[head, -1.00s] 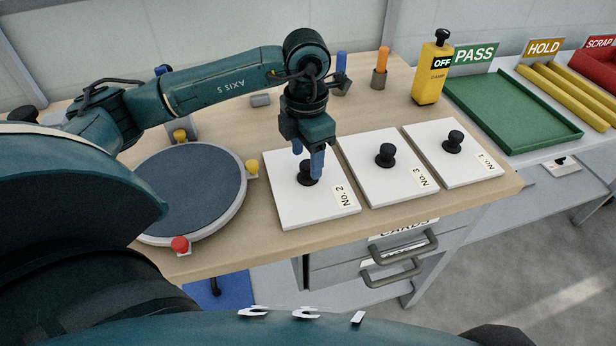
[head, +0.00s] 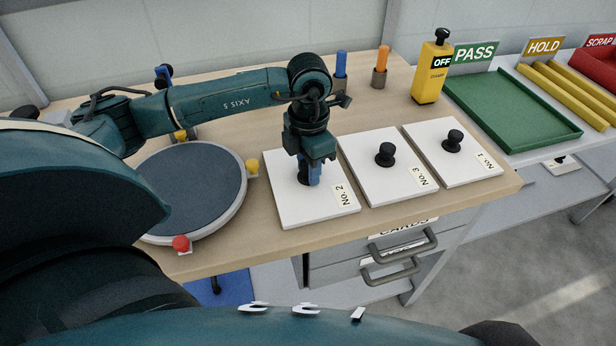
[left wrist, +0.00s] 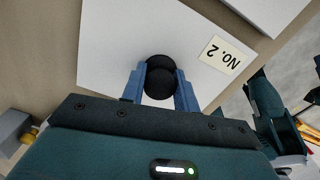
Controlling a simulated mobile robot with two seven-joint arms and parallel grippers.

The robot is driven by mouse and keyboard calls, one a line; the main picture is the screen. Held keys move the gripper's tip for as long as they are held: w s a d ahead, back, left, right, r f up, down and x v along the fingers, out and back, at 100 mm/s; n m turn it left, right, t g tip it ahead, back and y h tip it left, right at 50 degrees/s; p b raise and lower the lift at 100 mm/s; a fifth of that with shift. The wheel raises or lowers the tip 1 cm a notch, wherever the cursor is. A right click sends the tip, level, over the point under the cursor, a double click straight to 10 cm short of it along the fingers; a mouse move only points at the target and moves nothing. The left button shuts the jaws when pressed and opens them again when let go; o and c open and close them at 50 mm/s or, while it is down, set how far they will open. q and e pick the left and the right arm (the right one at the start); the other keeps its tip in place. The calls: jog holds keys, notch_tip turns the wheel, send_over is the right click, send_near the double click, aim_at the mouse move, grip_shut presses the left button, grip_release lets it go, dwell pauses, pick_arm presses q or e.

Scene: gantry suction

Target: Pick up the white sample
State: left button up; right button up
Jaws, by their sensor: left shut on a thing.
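Three white square plates with black knobs lie in a row on the wooden bench: No. 2 (head: 287,209), No. 3 (head: 372,152) and No. 1 (head: 472,166). My left gripper (head: 308,178) is over plate No. 2, its blue fingers shut on that plate's black knob. The left wrist view shows the fingers on both sides of the knob (left wrist: 160,80), with the label "No. 2" beside it. The plate appears to lie flat on the bench. My right gripper is not in view.
A round dark turntable (head: 190,190) with yellow and red knobs is left of plate No. 2. A yellow box marked OFF (head: 428,78) stands behind the plates. Right are a green PASS tray (head: 512,112), yellow HOLD rails (head: 560,92) and a red SCRAP bin (head: 597,66).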

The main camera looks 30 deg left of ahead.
pick_arm(q)
grip_shut()
